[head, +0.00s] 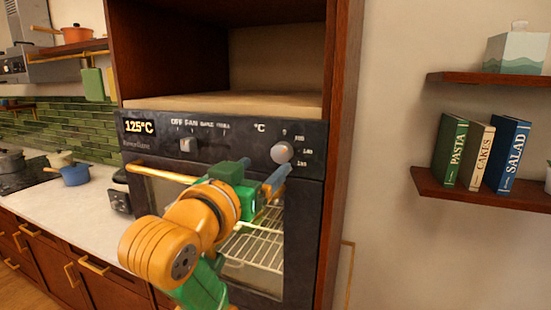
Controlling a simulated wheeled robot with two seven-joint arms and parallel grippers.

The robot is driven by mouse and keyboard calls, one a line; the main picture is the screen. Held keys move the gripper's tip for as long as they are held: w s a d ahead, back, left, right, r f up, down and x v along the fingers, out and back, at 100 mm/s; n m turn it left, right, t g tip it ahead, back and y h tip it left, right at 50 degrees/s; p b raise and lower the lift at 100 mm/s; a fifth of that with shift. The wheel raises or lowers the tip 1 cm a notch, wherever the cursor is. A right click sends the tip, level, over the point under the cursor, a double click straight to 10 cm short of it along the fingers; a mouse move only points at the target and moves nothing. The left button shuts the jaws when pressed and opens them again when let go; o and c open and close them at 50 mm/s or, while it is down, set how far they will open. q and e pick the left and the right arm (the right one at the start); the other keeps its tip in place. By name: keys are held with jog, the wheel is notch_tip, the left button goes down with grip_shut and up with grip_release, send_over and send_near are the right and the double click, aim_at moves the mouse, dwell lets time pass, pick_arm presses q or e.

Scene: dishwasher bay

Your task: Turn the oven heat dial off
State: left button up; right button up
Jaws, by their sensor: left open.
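The oven (302,225) is dark, set in a tall wooden cabinet. Its display (138,127) reads 125°C. The heat dial (281,152) is a round light-grey knob below the °C mark, on the right of the control panel. My left arm hides part of the oven door. My right gripper is not in view.
The brass oven handle (160,173) runs behind my left arm. A wire rack (255,245) shows through the door. A white counter (75,205) with a blue pot (75,175) is at left. Wall shelves with books (507,155) are at right.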

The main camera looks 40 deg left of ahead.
aim_at(280, 156)
pick_arm(q)
jog(key=x, duration=0.2)
jog(key=p+x, duration=0.1)
jog(key=x, duration=0.3)
jog(key=shift+w+d+p, duration=0.25)
jog(key=shift+d+p, duration=0.05)
jog(key=shift+d, duration=0.05)
jog(key=shift+w+a+f, duration=0.1)
jog(key=shift+w+a, duration=0.15)
jog(key=shift+s, duration=0.15)
jog(key=shift+c, duration=0.9)
jog(key=shift+d, duration=0.1)
grip_shut()
